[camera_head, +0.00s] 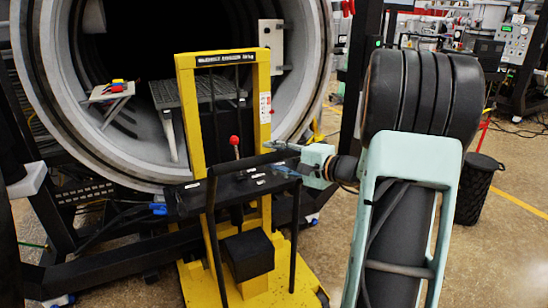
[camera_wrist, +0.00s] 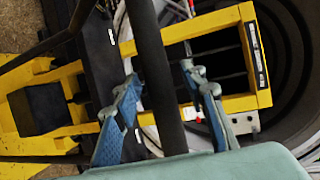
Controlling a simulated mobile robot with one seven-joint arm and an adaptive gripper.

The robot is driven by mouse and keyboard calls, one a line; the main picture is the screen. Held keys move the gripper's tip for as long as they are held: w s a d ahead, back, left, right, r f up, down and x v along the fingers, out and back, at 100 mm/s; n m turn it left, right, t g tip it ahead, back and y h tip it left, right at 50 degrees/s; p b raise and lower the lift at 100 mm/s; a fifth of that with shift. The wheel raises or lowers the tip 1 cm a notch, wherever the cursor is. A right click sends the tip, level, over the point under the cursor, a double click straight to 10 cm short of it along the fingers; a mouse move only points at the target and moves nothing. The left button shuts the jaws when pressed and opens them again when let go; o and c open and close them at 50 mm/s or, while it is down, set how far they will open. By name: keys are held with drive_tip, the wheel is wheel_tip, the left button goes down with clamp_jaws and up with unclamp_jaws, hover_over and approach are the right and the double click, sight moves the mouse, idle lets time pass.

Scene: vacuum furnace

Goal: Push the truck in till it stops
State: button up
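The truck is a yellow lift truck (camera_head: 186,108) with a yellow mast and base, standing in front of the round furnace opening (camera_head: 318,75). Its black push handle (camera_head: 209,210) rises on the near side, with a top crossbar. My gripper (camera_head: 282,158) is at the right end of this handle. In the wrist view, the black handle bar (camera_wrist: 153,60) runs between the two blue-grey fingers of my gripper (camera_wrist: 161,73). The fingers look spread, with gaps beside the bar. The yellow mast (camera_wrist: 262,80) also shows there. Whether a finger touches the bar is unclear.
A grey rack (camera_head: 205,92) sits inside the furnace mouth. A small shelf with red and yellow items (camera_head: 112,90) is at its left. A black frame (camera_head: 130,250) stands left of the truck. A black bin (camera_head: 476,190) stands at right, with open floor beside it.

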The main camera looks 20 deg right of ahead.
clamp_jaws()
idle(0.3)
drive_tip(key=shift+w+r+b, duration=0.15)
drive_tip(key=shift+w+b, duration=0.65)
drive_tip(key=shift+b, duration=0.25)
drive_tip(key=shift+w+r, duration=0.1)
drive_tip(key=shift+w, duration=0.45)
drive_tip(key=shift+c, duration=0.2)
unclamp_jaws()
drive_tip(key=shift+w, duration=0.15)
drive_tip(key=shift+o, duration=0.2)
drive_tip(key=shift+f, duration=0.2)
